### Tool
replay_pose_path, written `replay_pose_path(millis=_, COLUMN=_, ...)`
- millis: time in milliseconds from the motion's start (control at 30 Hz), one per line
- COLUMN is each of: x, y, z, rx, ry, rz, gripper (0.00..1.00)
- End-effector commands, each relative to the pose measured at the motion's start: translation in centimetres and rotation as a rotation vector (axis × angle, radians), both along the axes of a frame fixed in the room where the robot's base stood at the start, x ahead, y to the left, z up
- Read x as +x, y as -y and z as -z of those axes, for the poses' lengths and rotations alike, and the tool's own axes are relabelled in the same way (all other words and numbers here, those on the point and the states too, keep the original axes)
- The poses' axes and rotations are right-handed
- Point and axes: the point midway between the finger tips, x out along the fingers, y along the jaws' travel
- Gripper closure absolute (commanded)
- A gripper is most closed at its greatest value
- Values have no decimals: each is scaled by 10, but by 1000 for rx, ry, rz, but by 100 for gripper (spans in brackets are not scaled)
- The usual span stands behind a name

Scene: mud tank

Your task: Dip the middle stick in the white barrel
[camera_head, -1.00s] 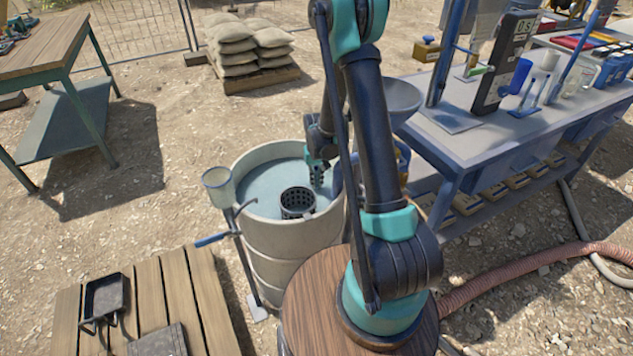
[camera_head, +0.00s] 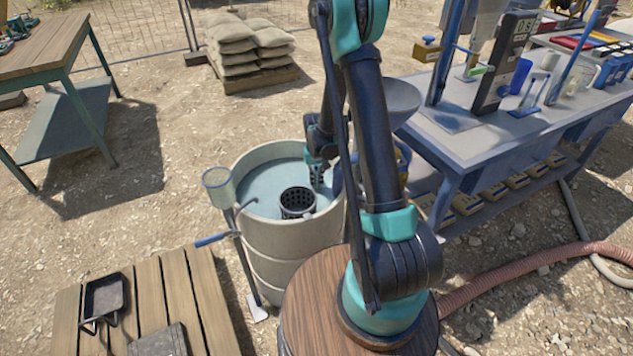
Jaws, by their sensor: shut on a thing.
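The white barrel (camera_head: 277,243) stands upright in the middle, filled with pale bluish liquid (camera_head: 262,183). A dark perforated basket (camera_head: 298,203) sits in it near the front. My gripper (camera_head: 318,181) is over the right part of the barrel's opening, low near the liquid and behind the basket. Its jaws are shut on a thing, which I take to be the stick. The stick itself is too small and hidden to make out, so I cannot tell whether it touches the liquid. My arm covers the barrel's right side.
A cup on a stand (camera_head: 219,187) with a blue handle is at the barrel's left rim. A grey funnel (camera_head: 397,99) is behind my arm. A workbench (camera_head: 470,145) with tools and a small blue stand (camera_head: 524,110) is at right. A wooden pallet (camera_head: 205,300) lies front left.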

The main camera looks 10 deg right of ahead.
Motion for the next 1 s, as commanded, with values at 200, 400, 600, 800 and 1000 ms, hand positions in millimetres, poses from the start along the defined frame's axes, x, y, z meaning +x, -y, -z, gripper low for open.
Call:
replay_pose_path(millis=200, x=0, y=0, z=-18, rx=0, ry=0, rz=0, gripper=100)
replay_pose_path(millis=400, x=0, y=0, z=-40, rx=0, ry=0, rz=0, gripper=100)
replay_pose_path(millis=600, x=0, y=0, z=-62, rx=0, ry=0, rz=0, gripper=100)
replay_pose_path(millis=800, x=0, y=0, z=-83, rx=0, ry=0, rz=0, gripper=100)
replay_pose_path(millis=1000, x=0, y=0, z=-105, rx=0, ry=0, rz=0, gripper=100)
